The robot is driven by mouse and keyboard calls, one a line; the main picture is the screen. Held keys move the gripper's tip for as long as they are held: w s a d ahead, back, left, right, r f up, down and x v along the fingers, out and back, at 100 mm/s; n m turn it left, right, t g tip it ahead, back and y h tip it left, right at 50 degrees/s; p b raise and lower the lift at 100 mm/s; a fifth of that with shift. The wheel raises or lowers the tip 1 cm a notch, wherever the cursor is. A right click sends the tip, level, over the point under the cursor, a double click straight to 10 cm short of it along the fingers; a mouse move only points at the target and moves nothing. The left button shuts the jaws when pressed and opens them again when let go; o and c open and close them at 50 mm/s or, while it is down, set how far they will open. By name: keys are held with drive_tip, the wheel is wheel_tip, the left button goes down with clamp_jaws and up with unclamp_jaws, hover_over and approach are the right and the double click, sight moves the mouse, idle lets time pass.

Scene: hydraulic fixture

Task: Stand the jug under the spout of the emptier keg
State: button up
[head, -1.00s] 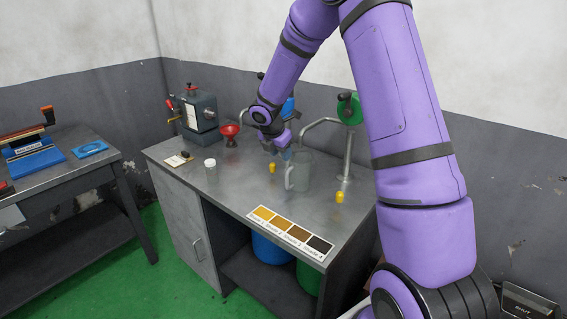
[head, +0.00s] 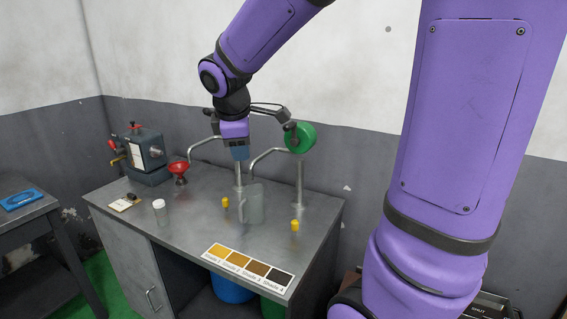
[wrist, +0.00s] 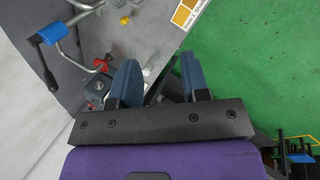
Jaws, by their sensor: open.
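The jug (head: 254,206), clear grey with its handle to the left, stands upright on the bench. The tip of the spout with the green wheel (head: 301,138) appears just above its mouth.
Two yellow pegs (head: 225,202) (head: 295,225) flank the jug. A shade card (head: 248,265) lies at the front edge.

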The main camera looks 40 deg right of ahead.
drive_tip(key=s+a+r+m+t+y, duration=0.1)
drive_tip(key=s+m, duration=0.4)
drive_tip(key=s, duration=0.5)
drive_tip(key=s+a+r+m+t+y, duration=0.1)
drive_tip(key=s+a+r+m+y, duration=0.1)
drive_tip(key=s, duration=0.8)
drive_tip(key=a+r+m, duration=0.1)
drive_tip(key=a+m, duration=0.1)
drive_tip(key=m, duration=0.1)
drive_tip(key=shift+s+a+m, duration=0.2)
drive_tip(key=shift+a+m, duration=0.05)
drive_tip(key=shift+m, duration=0.15)
